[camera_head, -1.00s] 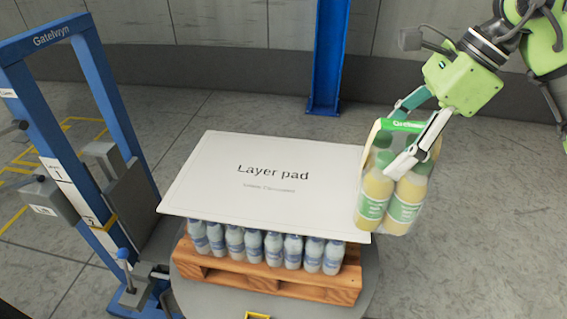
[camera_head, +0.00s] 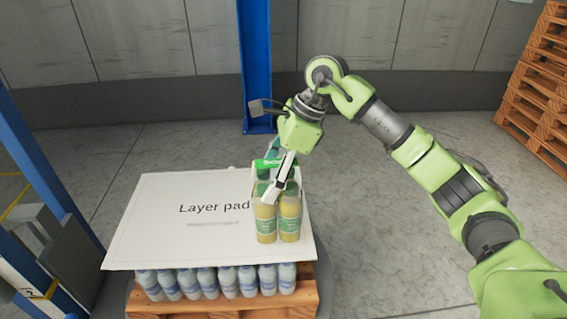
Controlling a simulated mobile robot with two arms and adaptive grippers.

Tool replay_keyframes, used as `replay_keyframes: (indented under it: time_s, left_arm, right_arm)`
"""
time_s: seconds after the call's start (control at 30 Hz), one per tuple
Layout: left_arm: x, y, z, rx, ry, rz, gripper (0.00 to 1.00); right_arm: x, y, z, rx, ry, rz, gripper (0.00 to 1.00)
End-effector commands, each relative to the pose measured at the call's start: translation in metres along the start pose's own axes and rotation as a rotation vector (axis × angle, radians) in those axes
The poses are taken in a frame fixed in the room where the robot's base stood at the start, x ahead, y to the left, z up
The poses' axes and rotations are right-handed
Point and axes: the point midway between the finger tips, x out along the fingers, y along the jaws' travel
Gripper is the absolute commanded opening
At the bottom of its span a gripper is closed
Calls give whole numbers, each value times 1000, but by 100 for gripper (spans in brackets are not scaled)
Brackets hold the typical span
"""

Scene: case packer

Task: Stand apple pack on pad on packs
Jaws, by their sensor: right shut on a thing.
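The apple pack (camera_head: 278,218) is a group of yellow juice bottles with green caps, green labels and a green top band. My right gripper (camera_head: 275,178) is shut on the top of the pack. The pack is upright in front of the right part of the white layer pad (camera_head: 160,215); I cannot tell whether it touches the pad. The pad lies flat on packs of pale bottles with blue labels (camera_head: 215,283), which stand on a wooden pallet (camera_head: 180,309). My left gripper is not in view.
A blue frame (camera_head: 45,170) stands at the left. A blue post (camera_head: 256,70) rises behind the pad. Stacked wooden pallets (camera_head: 540,85) stand at the far right. The left and middle of the pad are bare.

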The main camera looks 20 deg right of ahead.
Motion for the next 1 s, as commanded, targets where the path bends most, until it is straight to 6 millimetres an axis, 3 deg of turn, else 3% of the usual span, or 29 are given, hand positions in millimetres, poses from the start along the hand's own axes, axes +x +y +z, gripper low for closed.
replay_keyframes:
  time_s: [0.33, 0.6, 0.87, 0.9, 0.93, 1.0]
  left_arm:
    - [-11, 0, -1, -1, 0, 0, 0]
    - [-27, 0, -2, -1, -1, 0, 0]
    - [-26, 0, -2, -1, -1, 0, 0]
    - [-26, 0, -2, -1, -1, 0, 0]
    - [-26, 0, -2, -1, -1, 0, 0]
    - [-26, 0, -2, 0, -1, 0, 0]
  right_arm:
    - [22, -12, 5, 0, -6, 0, 19]
    - [45, -12, -7, -1, -6, -2, 19]
    - [49, -13, -9, -2, -5, -3, 19]
    - [52, -12, -11, 0, 1, 2, 78]
    - [52, -12, -11, 0, 1, 2, 86]
    - [52, -12, -11, 0, 1, 2, 88]
